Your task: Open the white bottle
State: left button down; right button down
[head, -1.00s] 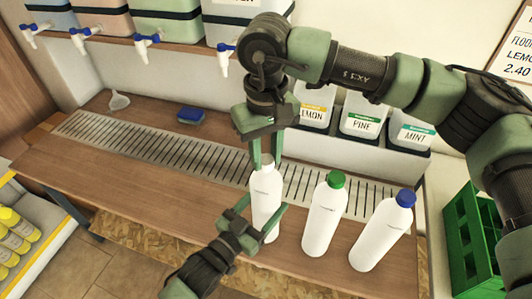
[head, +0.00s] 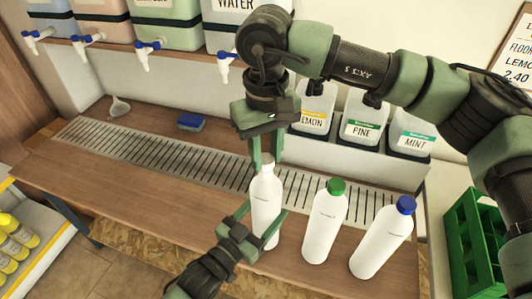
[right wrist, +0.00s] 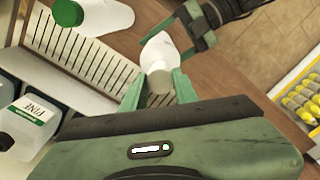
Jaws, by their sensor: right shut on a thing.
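The white bottle (head: 265,200) with a white cap stands upright on the wooden counter, left of two other bottles. My left gripper (head: 259,228) is shut around its lower body, one finger on each side. My right gripper (head: 266,160) points down from above, its fingers closed on the cap at the bottle's top. In the right wrist view the cap (right wrist: 159,81) sits between the fingertips, with the white shoulder (right wrist: 160,52) of the bottle beyond it. Whether the cap has turned cannot be told.
A green-capped bottle (head: 324,225) and a blue-capped bottle (head: 382,240) stand close on the right. A slotted metal drain (head: 150,158) runs behind. A green crate (head: 472,245) is at the right.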

aim_at(266, 159)
jog(key=shift+r, duration=2)
pick_arm(q)
jog(key=shift+c, duration=1)
grip_release()
